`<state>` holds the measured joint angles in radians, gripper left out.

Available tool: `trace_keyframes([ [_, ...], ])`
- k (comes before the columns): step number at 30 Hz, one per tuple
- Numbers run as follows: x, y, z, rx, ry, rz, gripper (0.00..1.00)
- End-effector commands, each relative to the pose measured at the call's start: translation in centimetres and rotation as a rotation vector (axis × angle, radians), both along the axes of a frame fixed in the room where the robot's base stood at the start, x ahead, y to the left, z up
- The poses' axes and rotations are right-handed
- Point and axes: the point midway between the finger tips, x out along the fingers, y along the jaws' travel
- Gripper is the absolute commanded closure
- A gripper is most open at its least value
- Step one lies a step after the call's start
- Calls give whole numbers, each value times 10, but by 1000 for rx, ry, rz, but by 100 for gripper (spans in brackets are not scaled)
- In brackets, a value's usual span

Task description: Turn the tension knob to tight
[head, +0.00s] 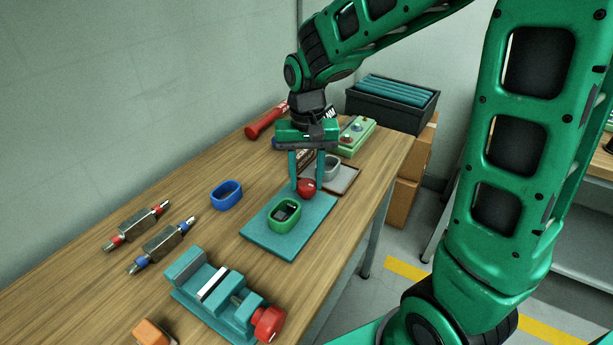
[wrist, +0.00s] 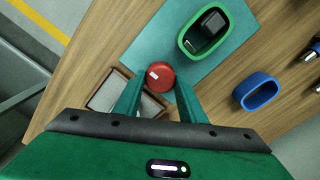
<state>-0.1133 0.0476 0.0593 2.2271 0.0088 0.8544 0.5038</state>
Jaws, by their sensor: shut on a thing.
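A round red knob (head: 306,188) with a small white mark stands at the far end of a teal board (head: 262,243). My gripper (head: 307,184) points down with its fingers on either side of this knob and is shut on it. In the wrist view the red knob (wrist: 159,77) sits between the two teal fingertips (wrist: 159,85), its top showing with the white mark near the centre. I cannot read any tight or loose marking around it. A second red knob (head: 268,322) is on the end of a teal vise (head: 218,292) in the foreground, apart from my gripper.
On the board stands a green oval cup (head: 271,218) with a dark block inside. A blue oval cup (head: 226,195) is to the left. Behind are a brown-rimmed tray (head: 345,184), a grey cup (head: 328,168) and a green box (head: 356,138). Two metal tools lie at the left.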

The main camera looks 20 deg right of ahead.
Motion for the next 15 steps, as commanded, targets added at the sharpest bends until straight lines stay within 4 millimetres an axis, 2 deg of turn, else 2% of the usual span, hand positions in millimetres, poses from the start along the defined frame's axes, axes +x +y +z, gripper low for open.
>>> trace_keyframes([
  [6,3,1,1,2,-9,1,86],
  [7,3,1,1,2,-9,2,61],
  [9,3,1,1,1,-8,2,45],
  [15,1,1,1,1,-3,3,45],
])
